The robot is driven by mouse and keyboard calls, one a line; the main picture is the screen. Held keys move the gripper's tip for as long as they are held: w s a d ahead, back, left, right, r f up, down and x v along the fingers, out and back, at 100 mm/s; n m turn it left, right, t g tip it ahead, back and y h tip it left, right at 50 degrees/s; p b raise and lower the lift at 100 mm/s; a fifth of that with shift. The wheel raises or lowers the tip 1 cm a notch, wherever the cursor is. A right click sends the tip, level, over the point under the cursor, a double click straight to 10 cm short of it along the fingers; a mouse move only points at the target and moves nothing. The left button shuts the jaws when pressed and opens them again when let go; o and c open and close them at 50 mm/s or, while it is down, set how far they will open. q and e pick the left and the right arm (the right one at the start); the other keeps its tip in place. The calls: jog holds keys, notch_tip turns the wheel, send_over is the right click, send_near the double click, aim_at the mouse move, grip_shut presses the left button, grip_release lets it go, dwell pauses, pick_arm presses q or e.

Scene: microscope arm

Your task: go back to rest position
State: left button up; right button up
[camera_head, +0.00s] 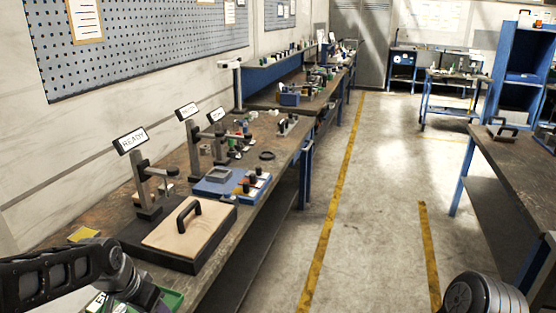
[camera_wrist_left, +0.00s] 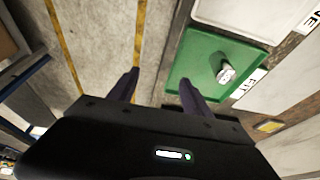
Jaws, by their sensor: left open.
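The fingers are above the floor, beside a green tray (camera_wrist_left: 205,50) that holds a small white and grey part (camera_wrist_left: 224,74). In the head view a stand with a READY sign (camera_head: 131,140) stands on the bench behind a wooden board with a black handle (camera_head: 188,226). My right gripper is in neither view.
The long workbench (camera_head: 285,145) on the left carries more sign stands, a blue tray (camera_head: 215,184) and small parts. A pegboard (camera_head: 140,40) hangs above it. The floor aisle (camera_head: 375,200) is clear. Another bench (camera_head: 515,165) stands at the right.

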pick_arm(q)
jog(key=s+d+f+n+h, duration=0.1)
jog(key=s+d+f+n, duration=0.1)
jog(key=d+f, duration=0.65)
jog(key=s+d+f+n+h, duration=0.1)
jog(key=d+f+n, duration=0.2)
jog(key=d+f, duration=0.55)
jog(key=s+d+f+g, duration=0.1)
jog(key=s+d+f, duration=0.1)
jog(key=s+f, duration=0.5)
jog(key=s+d+f+g+h, duration=0.1)
jog(key=s+d+f+g, duration=0.1)
jog(key=s+f, duration=0.5)
jog(key=s, duration=0.4)
jog(key=shift+s+d, duration=0.15)
jog(key=shift+d, duration=0.15)
jog(key=shift+c, duration=0.3)
